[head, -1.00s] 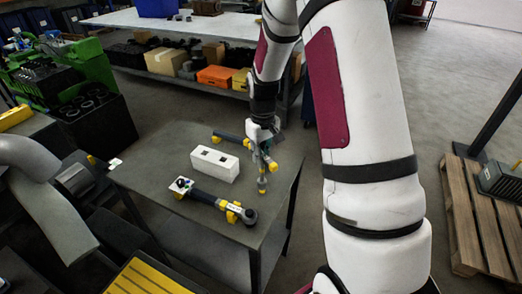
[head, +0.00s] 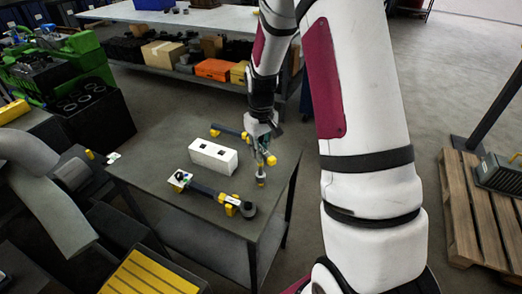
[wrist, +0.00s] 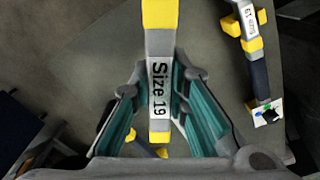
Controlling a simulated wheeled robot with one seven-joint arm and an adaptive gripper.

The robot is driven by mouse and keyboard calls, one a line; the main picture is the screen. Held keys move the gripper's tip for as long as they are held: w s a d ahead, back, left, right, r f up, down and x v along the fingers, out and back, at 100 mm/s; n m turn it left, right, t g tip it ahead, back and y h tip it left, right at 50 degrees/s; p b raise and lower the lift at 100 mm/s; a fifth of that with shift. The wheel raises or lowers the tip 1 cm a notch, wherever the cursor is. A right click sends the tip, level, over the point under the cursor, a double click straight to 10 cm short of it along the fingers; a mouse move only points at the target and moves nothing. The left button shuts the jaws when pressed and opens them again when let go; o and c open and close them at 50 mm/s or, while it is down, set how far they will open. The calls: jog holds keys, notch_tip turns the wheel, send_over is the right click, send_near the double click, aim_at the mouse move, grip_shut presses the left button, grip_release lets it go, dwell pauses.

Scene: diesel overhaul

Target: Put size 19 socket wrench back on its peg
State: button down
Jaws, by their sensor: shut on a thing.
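My gripper (head: 263,143) is shut on the size 19 socket wrench (head: 261,181), over the right side of the dark table.
On the table (head: 150,165) are a white block (head: 213,156) with two dark square openings, a dark tool (head: 215,194) with yellow parts in front, and a dark bar (head: 228,131) with yellow ends behind. A yellow-striped tray (head: 150,275) is nearest. A wooden pallet (head: 458,220) stands right.

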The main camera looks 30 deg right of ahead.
jog(key=shift+f, duration=0.1)
jog(key=shift+f, duration=1.05)
jog(key=c, duration=0.9)
grip_release()
jog(key=shift+r+p, duration=1)
jog(key=shift+r, duration=3.5)
